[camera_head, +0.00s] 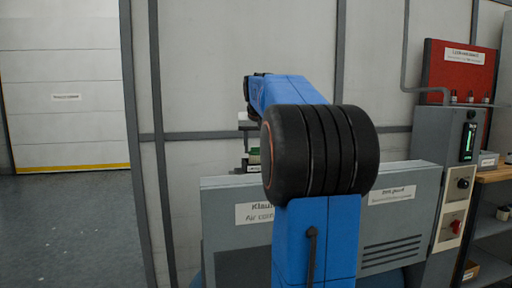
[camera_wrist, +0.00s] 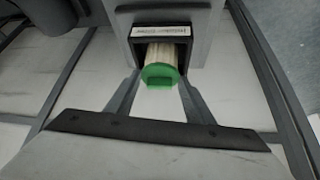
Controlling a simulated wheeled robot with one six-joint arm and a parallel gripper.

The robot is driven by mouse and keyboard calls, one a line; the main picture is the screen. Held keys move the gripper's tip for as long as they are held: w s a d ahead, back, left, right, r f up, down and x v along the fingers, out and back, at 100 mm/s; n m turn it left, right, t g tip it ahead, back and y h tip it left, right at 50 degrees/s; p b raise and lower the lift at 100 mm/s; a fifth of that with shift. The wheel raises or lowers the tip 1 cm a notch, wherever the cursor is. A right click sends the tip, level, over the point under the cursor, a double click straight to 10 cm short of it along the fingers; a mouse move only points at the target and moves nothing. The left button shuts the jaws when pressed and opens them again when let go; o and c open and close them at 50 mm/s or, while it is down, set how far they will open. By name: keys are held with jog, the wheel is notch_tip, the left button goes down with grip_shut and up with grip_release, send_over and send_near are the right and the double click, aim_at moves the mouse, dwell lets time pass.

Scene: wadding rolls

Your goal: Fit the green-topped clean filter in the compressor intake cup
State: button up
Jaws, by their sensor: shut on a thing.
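The clean filter has a green top (camera_wrist: 160,75) and a pale pleated body (camera_wrist: 164,54). My gripper (camera_wrist: 160,84) is shut on it, with one finger on each side. The filter's far end reaches toward a dark, labelled intake cup (camera_wrist: 133,40) in the wrist view. I cannot tell how deep that end sits in the cup. In the head view, a bit of green (camera_head: 254,152) shows below my gripper, above the grey compressor cabinet (camera_head: 222,196). My arm hides much of that area.
A grey control post (camera_head: 450,170) with a green-lit display and red switch stands right of the cabinet. Beyond it are a red board (camera_head: 458,72) and a wooden-topped bench (camera_head: 494,175). The floor (camera_head: 70,225) at left is clear.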

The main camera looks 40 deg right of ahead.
jog(key=o, duration=1.5)
jog(key=shift+c, duration=0.2)
jog(key=shift+o, duration=0.6)
jog(key=shift+o, duration=1.4)
jog(key=shift+r, duration=0.1)
jog(key=shift+r, duration=2.9)
